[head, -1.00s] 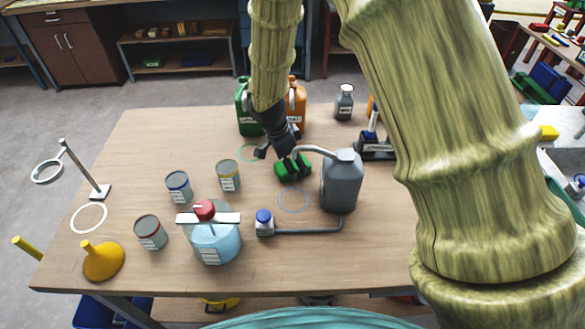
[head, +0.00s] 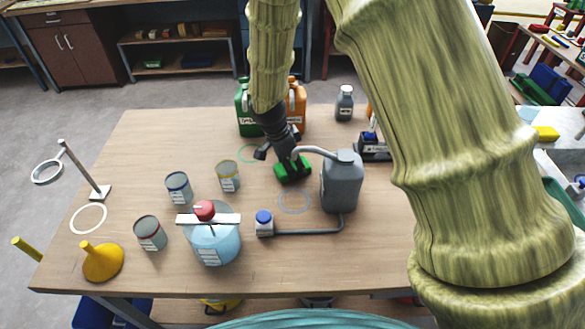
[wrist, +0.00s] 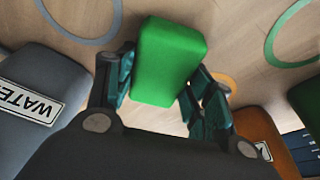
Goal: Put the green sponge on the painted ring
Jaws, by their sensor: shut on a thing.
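The green sponge (head: 292,171) is on the wooden table's middle, left of the grey jerrycan. My gripper (head: 279,160) is around it from above, and in the wrist view the sponge (wrist: 168,62) sits between the two fingers. I cannot tell whether the sponge touches the table. Several painted rings show: a grey-blue ring (head: 294,213) just in front of the sponge, a green ring (head: 240,150) behind and left of it, and a white ring (head: 74,220) at the far left. The wrist view also shows an orange ring (wrist: 228,78), partly hidden by a finger.
The grey jerrycan (head: 342,185) stands close right of the sponge, with a hose to a blue-capped bottle (head: 264,228). Green (head: 246,112) and orange (head: 298,105) cans stand behind. Tins (head: 228,180), a red-knobbed blue vessel (head: 215,243) and a yellow funnel (head: 103,263) are left.

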